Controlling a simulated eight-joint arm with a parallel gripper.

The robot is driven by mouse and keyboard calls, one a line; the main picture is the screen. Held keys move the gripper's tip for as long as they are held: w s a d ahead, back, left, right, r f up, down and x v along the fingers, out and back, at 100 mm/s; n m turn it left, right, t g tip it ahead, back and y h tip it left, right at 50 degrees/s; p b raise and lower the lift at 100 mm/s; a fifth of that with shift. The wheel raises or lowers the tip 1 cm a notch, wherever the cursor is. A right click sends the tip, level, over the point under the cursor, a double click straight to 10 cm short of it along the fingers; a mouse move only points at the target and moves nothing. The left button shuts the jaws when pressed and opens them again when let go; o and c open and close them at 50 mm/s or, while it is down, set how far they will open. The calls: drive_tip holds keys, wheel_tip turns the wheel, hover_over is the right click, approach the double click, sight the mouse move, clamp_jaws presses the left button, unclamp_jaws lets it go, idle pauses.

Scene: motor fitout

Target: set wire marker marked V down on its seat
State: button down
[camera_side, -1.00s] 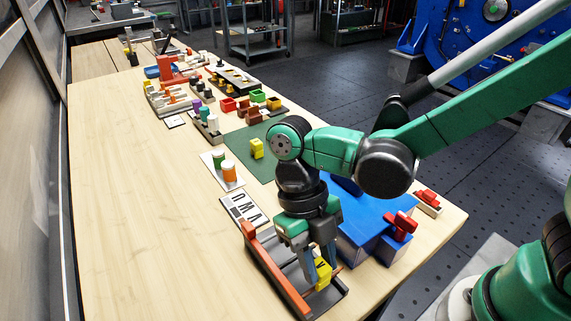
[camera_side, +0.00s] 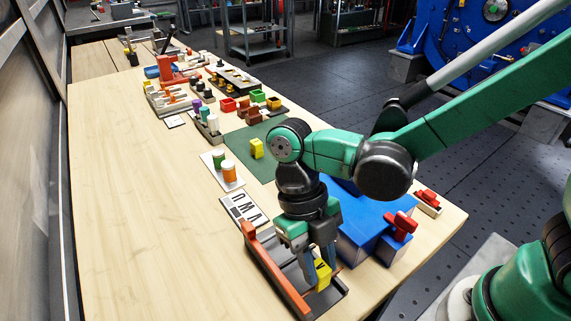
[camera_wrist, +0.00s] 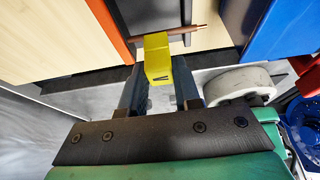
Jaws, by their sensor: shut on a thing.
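The yellow wire marker (camera_side: 323,275) carries a dark V-like mark, which shows on its face in the wrist view (camera_wrist: 158,60). My gripper (camera_side: 318,272) is shut on it; in the wrist view the two fingers stand on either side of it. The marker is over the near end of a dark tray with an orange-red side rail (camera_side: 277,277). A brown rod (camera_wrist: 180,35) runs crosswise at the marker's far end in the wrist view. I cannot tell whether the marker touches the rod or its seat.
A blue box (camera_side: 365,225) with a red handle (camera_side: 401,226) stands to the right. Another yellow block (camera_side: 257,148) stands on a green mat (camera_side: 243,138). The table's left side is clear.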

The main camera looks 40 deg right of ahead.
drive_tip(key=shift+f, duration=1.35)
drive_tip(key=c, duration=0.5)
unclamp_jaws()
drive_tip(key=shift+c, duration=0.2)
drive_tip(key=shift+v, duration=2.75)
